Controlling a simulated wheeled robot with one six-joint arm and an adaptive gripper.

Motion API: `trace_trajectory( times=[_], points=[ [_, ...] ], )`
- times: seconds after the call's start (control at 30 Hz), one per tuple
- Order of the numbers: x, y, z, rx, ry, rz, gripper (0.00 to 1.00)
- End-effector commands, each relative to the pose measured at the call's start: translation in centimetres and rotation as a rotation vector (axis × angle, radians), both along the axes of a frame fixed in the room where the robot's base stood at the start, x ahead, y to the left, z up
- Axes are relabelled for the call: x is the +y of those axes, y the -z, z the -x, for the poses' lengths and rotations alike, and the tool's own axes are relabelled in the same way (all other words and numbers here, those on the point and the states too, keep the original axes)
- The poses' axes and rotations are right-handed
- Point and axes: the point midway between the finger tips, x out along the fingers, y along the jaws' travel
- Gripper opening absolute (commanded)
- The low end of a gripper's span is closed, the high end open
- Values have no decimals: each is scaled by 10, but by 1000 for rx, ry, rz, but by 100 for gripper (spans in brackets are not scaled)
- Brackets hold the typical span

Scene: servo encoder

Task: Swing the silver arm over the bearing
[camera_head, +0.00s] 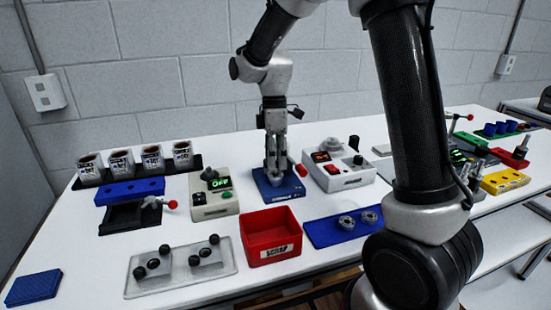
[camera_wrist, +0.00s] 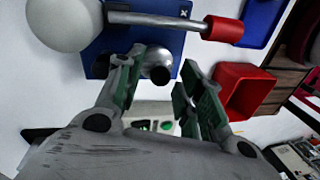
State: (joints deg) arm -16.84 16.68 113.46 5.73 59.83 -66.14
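The silver arm (camera_wrist: 155,20) is a rod with a red grip (camera_wrist: 224,29) at its right end in the wrist view. Its left end meets a large pale rounded part (camera_wrist: 66,20). It sits above a blue base (camera_wrist: 168,42), which also shows in the head view (camera_head: 279,190); there the red grip (camera_head: 301,170) shows just right of my fingers. My gripper (camera_wrist: 163,72) is open, pointing down over the base, fingers apart. A shiny silver round part (camera_wrist: 156,63), perhaps the bearing, shows between the fingertips. I cannot tell whether they touch it.
A red bin (camera_head: 270,238) stands in front of the base. A blue tray (camera_head: 322,231) with two metal rings lies to its right. A control box with a green OFF display (camera_head: 214,194) is left; one with a red button (camera_head: 338,172) is right. Several mugs stand back left.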

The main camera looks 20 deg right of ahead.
Motion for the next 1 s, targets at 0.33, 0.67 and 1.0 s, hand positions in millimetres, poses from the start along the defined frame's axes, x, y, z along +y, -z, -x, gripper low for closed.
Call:
trace_trajectory(
  times=[0.33,0.67,1.0],
  points=[
    [0,-3,-1,0,1,-1,42],
    [-2,-64,-13,-4,2,-2,42],
    [-4,-114,-22,0,1,-1,42]
  ],
)
